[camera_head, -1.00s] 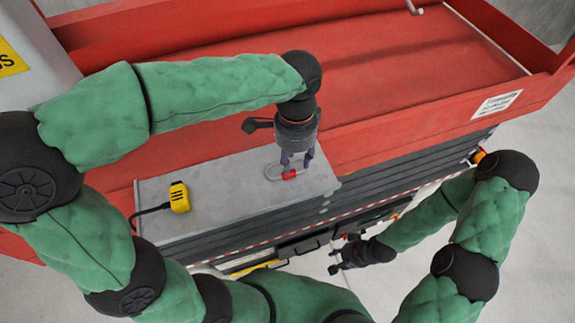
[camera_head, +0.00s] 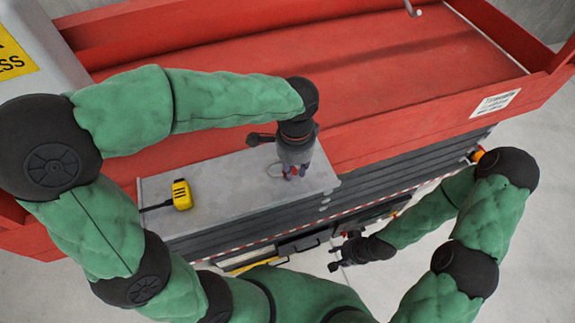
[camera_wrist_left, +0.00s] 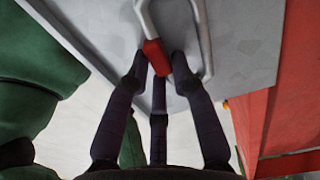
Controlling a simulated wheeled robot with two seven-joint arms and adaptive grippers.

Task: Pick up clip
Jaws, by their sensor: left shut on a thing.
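The clip is a grey metal loop (camera_head: 272,169) with a red part (camera_wrist_left: 156,57). It is at the right end of the grey ledge in the head view. My left gripper (camera_head: 295,173) is above the ledge's right end, pointing down. It is shut on the clip at its red part; in the left wrist view its fingertips (camera_wrist_left: 160,78) are close around that part. I cannot tell whether the clip still touches the ledge. My right gripper (camera_head: 338,252) is low, in front of the machine, with its fingers apart and empty.
The grey ledge (camera_head: 225,190) sits against the red platform wall (camera_head: 375,140). A yellow device (camera_head: 181,195) with a black cable lies on the ledge's left part. A white label (camera_head: 495,103) is on the wall at right. The red platform floor is clear.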

